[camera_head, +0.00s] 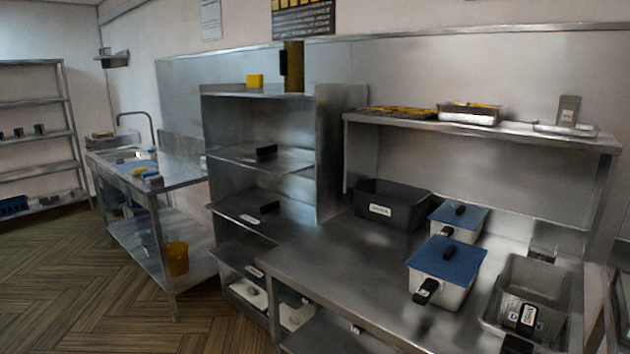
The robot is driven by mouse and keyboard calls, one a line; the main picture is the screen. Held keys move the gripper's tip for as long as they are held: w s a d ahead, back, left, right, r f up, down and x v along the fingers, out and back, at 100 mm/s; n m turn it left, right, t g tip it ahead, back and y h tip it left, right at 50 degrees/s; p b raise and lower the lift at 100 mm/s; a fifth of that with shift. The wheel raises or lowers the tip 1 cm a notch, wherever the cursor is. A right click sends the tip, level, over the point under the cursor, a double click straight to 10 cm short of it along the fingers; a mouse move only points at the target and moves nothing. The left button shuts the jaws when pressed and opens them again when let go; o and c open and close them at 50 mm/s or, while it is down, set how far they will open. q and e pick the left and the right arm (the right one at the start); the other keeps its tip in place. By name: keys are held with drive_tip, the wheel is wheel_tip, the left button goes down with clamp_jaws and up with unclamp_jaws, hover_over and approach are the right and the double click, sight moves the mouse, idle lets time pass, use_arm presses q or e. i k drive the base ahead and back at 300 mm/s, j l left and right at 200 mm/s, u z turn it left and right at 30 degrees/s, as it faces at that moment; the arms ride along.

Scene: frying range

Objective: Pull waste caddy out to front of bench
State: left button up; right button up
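A dark grey open-topped tub (408,212) with a white label on its front stands at the back left of the steel bench (335,270). It looks like the waste caddy, but the label is too small to read. It stands upright, close to the back panel and under the raised shelf. Its inside is dark and I cannot tell what it holds. Neither of my grippers shows in this view.
Two blue-lidded containers (446,260) stand right of the tub, one behind the other. A grey steel basin (540,285) with black-handled items is at the right. The bench top in front of the tub is clear. A steel shelf unit (330,150) borders the bench's left.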

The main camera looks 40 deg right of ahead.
sight(396, 206)
drive_tip(key=i, duration=0.7)
drive_tip(key=i+j+z, duration=0.1)
drive_tip(key=i, duration=0.6)
drive_tip(key=i+j, duration=0.1)
drive_tip(key=i, duration=0.65)
drive_tip(key=i+z, duration=0.45)
drive_tip(key=i+j+z, duration=0.2)
drive_tip(key=z, duration=0.25)
drive_tip(key=i+j+z, duration=0.3)
drive_tip(key=z, duration=0.15)
drive_tip(key=i+j+z, duration=0.25)
drive_tip(key=j+z, duration=0.2)
drive_tip(key=i+j+z, duration=0.15)
drive_tip(key=j+z, duration=0.3)
drive_tip(key=i+j+z, duration=0.1)
drive_tip(key=j+z, duration=0.3)
drive_tip(key=j, duration=0.35)
drive_tip(key=j+z, duration=0.45)
drive_tip(key=j, duration=0.3)
